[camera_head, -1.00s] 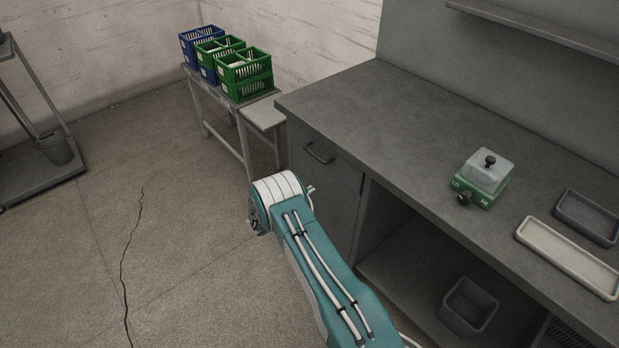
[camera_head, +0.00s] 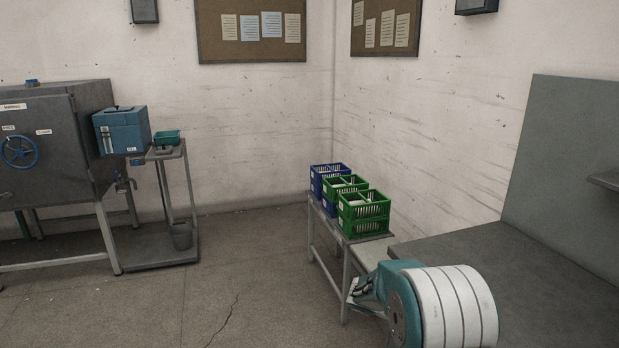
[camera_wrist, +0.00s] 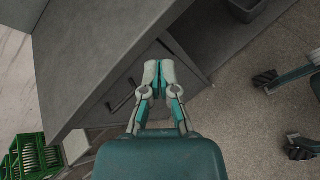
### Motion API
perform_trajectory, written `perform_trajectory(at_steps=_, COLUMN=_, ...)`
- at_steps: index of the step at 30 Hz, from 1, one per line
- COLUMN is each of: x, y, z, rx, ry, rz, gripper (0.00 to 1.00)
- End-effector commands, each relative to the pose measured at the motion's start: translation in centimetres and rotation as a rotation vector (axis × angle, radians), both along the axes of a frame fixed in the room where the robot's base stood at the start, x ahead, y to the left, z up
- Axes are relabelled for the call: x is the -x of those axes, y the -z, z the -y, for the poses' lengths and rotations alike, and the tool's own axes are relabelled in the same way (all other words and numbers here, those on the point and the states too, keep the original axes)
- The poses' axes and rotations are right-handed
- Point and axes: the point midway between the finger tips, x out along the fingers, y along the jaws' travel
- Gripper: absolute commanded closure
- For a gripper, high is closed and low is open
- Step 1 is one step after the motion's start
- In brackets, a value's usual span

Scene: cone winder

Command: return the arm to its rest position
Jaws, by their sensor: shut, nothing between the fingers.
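My gripper (camera_wrist: 158,74) shows in the wrist view with its two pale fingertips together and nothing between them. It is beside the front of the grey workbench (camera_wrist: 100,45), near a cabinet door handle (camera_wrist: 121,99). It touches nothing that I can see. In the head view my arm's white-banded joint fills the lower right, in front of the bench (camera_head: 540,270). The fingertips cannot be made out clearly there.
Green crates (camera_head: 364,212) and blue crates (camera_head: 327,177) stand on a low metal table beside the bench. The floor between is clear.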

Motion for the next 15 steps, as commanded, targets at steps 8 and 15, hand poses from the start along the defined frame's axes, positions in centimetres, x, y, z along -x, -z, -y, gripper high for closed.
perform_trajectory(at_steps=8, x=6.2, y=-6.5, z=-1.6, rx=-0.231, ry=0.157, rz=0.21, gripper=1.0)
perform_trajectory(at_steps=15, x=12.0, y=-10.3, z=-3.8, rx=-0.436, ry=0.286, rz=0.391, gripper=1.0)
